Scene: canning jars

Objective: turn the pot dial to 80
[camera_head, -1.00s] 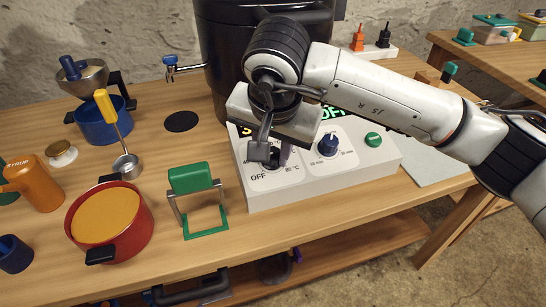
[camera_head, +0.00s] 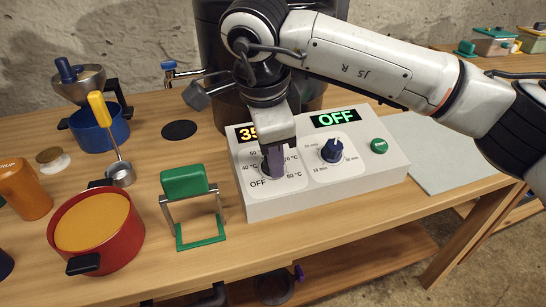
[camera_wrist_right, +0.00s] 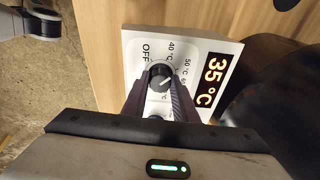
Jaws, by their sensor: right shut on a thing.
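The pot dial (camera_wrist_right: 160,76) is a dark round knob on the white control box (camera_head: 330,188).
The box also has a blue timer knob (camera_head: 334,151), a green display reading OFF (camera_head: 335,118) and a green button (camera_head: 379,146). The black pot (camera_head: 212,60) stands behind. A green stand (camera_head: 186,182) and a red pot (camera_head: 128,243) are to the left.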

